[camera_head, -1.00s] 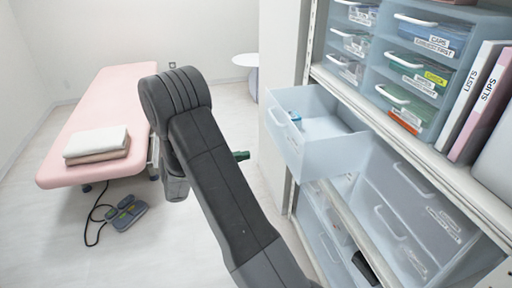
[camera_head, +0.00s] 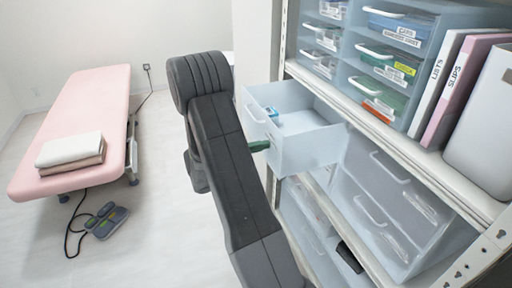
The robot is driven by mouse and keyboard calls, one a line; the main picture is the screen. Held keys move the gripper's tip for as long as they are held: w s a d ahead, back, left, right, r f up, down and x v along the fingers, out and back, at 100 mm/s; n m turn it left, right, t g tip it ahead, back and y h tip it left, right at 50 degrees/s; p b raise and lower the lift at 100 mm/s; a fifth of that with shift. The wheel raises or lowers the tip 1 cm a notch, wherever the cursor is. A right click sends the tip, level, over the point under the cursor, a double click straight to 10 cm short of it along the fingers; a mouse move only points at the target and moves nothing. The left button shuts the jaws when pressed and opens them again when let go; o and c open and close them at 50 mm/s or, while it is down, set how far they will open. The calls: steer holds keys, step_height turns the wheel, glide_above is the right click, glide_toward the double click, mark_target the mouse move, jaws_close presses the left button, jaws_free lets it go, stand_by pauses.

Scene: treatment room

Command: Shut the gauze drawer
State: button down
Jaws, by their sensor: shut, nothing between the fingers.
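A translucent pale-blue drawer (camera_head: 308,152) stands pulled out from the shelf unit, below the small labelled drawers. Its front, with a white handle (camera_head: 256,110), faces left. A small blue-and-white item (camera_head: 272,115) lies inside it. No label is readable on it, so I cannot confirm that it is the gauze drawer. My gripper (camera_head: 260,146) shows only as a dark green tip beyond my arm, shut and empty. The tip overlaps the lower part of the drawer front in the picture; I cannot tell if they touch. The rest of my gripper is hidden behind my arm.
Shut labelled drawers (camera_head: 383,73) sit above, and larger shut drawers (camera_head: 385,200) below. White and pink binders (camera_head: 466,90) stand on the shelf at right. A pink treatment bed (camera_head: 90,120) with folded towels (camera_head: 70,151) and a foot pedal (camera_head: 106,221) are at left. Floor between is clear.

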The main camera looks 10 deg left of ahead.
steer(key=p+x, duration=0.5)
steer(key=x, duration=1.8)
steer(key=shift+w+d, duration=0.15)
steer(key=shift+d, duration=0.05)
steer(key=shift+w, duration=0.1)
steer(key=shift+r, duration=0.15)
steer(key=shift+s+a+p, duration=0.25)
steer(key=shift+a+p, duration=0.05)
steer(key=v, duration=1.3)
steer(key=shift+s+a+b, duration=0.15)
steer(key=shift+a+b, duration=0.05)
steer(key=shift+b, duration=0.2)
